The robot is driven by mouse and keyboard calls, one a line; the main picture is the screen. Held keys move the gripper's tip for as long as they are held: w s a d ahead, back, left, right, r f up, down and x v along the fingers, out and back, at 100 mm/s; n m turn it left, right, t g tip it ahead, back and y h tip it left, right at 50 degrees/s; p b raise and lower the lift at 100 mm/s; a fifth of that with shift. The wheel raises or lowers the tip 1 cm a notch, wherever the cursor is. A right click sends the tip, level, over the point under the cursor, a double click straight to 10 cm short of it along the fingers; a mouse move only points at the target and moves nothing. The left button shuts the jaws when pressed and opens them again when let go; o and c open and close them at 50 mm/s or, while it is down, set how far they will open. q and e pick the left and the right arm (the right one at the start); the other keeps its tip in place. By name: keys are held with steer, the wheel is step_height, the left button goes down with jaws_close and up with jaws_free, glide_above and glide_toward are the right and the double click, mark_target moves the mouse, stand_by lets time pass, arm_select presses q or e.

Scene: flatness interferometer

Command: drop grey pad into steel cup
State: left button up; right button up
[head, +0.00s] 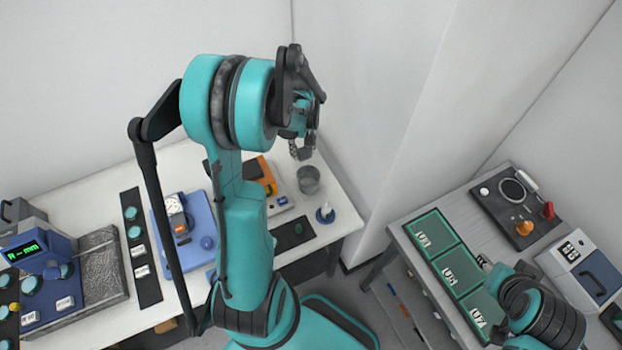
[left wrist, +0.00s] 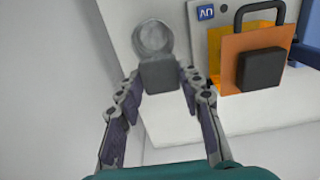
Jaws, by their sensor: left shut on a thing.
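My left gripper (head: 302,150) is high over the back right of the white table, just above and beside the steel cup (head: 308,180). In the left wrist view, my left gripper (left wrist: 160,82) is shut on a grey pad (left wrist: 160,74), held between the fingertips. The steel cup (left wrist: 152,38) shows round and upright beyond the pad, and the pad overlaps its near edge in that view. I cannot tell the height gap between them. My right gripper (head: 488,266) is low over the green trays, mostly hidden by its own arm.
A small blue-based item (head: 325,213) stands right of the cup. A wall rises close behind. Green trays (head: 437,240) lie on the right table.

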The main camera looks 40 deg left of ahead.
arm_select(q)
step_height(320, 180, down, 5)
steer(key=b, duration=0.3)
steer(key=o, duration=1.1)
step_height(320, 180, up, 12)
steer(key=shift+r, duration=0.1)
steer(key=shift+d, duration=0.15)
